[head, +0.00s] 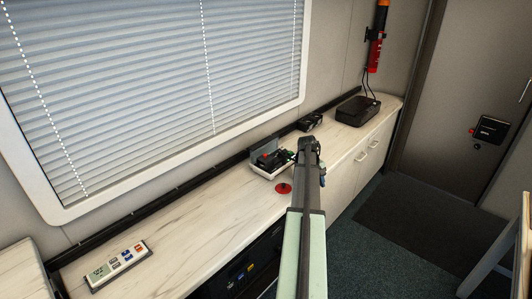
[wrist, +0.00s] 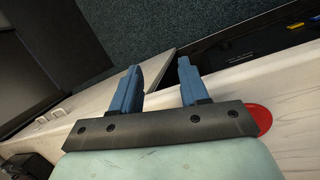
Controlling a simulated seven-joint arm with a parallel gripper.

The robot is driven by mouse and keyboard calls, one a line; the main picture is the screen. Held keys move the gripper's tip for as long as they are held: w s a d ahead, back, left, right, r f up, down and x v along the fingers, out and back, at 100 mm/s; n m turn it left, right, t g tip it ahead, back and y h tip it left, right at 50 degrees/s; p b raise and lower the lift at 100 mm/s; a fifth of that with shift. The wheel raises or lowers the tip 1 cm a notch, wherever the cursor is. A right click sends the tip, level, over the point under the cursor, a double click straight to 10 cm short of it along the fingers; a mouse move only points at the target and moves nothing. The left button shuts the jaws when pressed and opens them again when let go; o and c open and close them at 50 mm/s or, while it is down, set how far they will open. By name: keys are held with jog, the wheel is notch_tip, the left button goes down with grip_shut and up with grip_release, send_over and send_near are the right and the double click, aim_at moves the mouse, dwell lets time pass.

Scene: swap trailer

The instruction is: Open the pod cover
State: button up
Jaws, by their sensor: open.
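A small white box (head: 270,171) with black parts and a red spot inside stands on the marble-look counter, in front of the window. A grey panel (head: 263,146) stands raised at its back and looks like its cover. I cannot tell for sure that this is the pod. My gripper (wrist: 158,78) is open, with its two blue fingers apart and nothing between them. In the head view my arm's end is just right of the white box, over the counter's front part, and partly hides the fingers. The wrist view does not clearly show the box.
A red disc (head: 284,188) lies on the counter beside my arm and also shows in the wrist view (wrist: 264,119). A dark compartment (head: 243,277) opens below the counter. A black case (head: 356,110) and a panel with buttons (head: 118,264) sit on the counter.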

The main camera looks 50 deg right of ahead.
jog(key=w+a+r+t, duration=0.2)
jog(key=w+r+t, duration=0.2)
jog(key=w+r, duration=0.7)
jog(key=m+t, duration=0.1)
jog(key=t, duration=0.2)
send_near(266, 159)
jog(key=x, duration=0.2)
jog(key=w+x, duration=0.1)
jog(key=x, duration=0.3)
jog(key=shift+w+d+r, duration=0.15)
jog(key=shift+d+r, duration=0.05)
jog(key=shift+r, duration=0.1)
grip_shut()
